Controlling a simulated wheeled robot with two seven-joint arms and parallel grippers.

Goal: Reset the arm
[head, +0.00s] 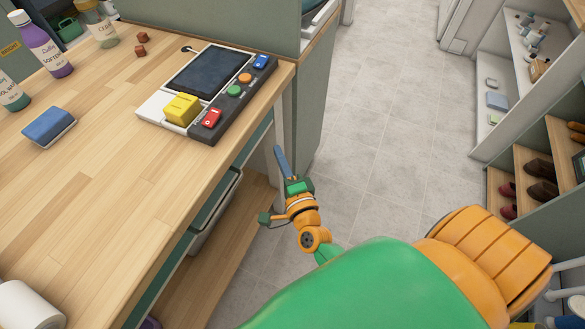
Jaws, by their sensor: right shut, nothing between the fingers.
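My right arm comes in from the lower right, with green and orange links. My right gripper (282,162) is beside the right edge of the wooden counter (110,130), over the floor side. Its narrow blue-grey fingers are together and empty, pointing up and away in the picture. It appears apart from the counter, though the exact gap cannot be told. My left gripper is not in view. No towel can be made out.
A control panel (205,85) with a dark screen and coloured buttons sits near the counter's right edge. A blue sponge-like block (49,125), bottles (43,44) and a white roll (25,308) are to the left. Grey tiled floor (385,120) is clear; shoe shelves (560,143) stand right.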

